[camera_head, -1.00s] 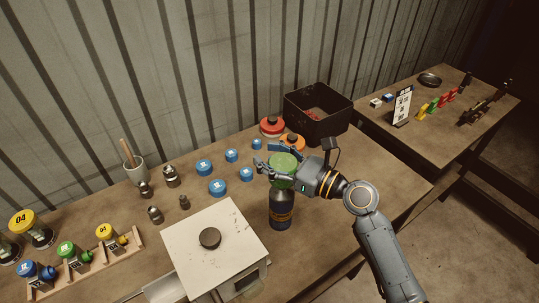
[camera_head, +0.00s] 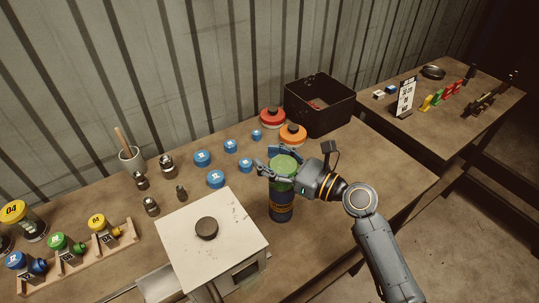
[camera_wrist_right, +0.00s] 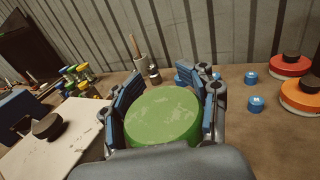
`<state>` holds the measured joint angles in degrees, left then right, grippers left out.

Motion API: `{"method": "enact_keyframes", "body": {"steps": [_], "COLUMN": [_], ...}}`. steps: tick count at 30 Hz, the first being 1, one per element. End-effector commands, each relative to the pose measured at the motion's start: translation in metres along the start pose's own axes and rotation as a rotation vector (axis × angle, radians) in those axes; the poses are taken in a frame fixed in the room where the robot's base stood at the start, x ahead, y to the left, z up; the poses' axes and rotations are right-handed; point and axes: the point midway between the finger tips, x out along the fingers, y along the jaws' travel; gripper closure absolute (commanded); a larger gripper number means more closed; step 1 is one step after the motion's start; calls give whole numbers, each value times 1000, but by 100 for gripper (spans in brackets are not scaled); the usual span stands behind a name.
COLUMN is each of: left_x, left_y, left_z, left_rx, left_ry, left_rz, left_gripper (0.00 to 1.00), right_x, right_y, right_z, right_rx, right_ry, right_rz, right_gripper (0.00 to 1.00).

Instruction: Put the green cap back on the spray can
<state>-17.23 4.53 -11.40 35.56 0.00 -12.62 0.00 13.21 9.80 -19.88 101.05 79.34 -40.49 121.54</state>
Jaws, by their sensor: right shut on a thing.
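The green cap (camera_head: 284,164) is between the fingers of my right gripper (camera_head: 280,161), which is shut on it. In the right wrist view the cap (camera_wrist_right: 163,118) shows its scuffed round top, with a blue-padded finger on each side. The dark spray can (camera_head: 281,207), with a yellow-orange band, stands upright on the table directly below the cap. The cap looks level and at the can's top; the fingers hide much of the join, so I cannot tell whether it is seated. My left gripper is not in view.
A pale metal box with a dark knob (camera_head: 206,228) stands left of the can. Blue caps (camera_head: 216,179) lie behind it. Red (camera_head: 272,117) and orange (camera_head: 292,133) round pieces and a black bin (camera_head: 320,107) stand behind my gripper. The table right of the can is fairly clear.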

Motion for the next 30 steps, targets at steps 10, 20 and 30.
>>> {"method": "enact_keyframes", "body": {"steps": [10, 20, 30], "left_x": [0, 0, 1], "left_y": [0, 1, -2], "left_z": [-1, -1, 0], "left_rx": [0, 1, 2], "left_ry": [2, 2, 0], "left_rz": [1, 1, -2], "left_gripper": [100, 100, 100], "right_x": [0, 0, -28], "right_y": [0, 0, 0], "right_z": [-1, -1, -2], "right_rx": [1, 1, 0], "right_ry": [-1, 0, 2], "right_rz": [0, 0, -2], "right_gripper": [35, 14, 14]}}
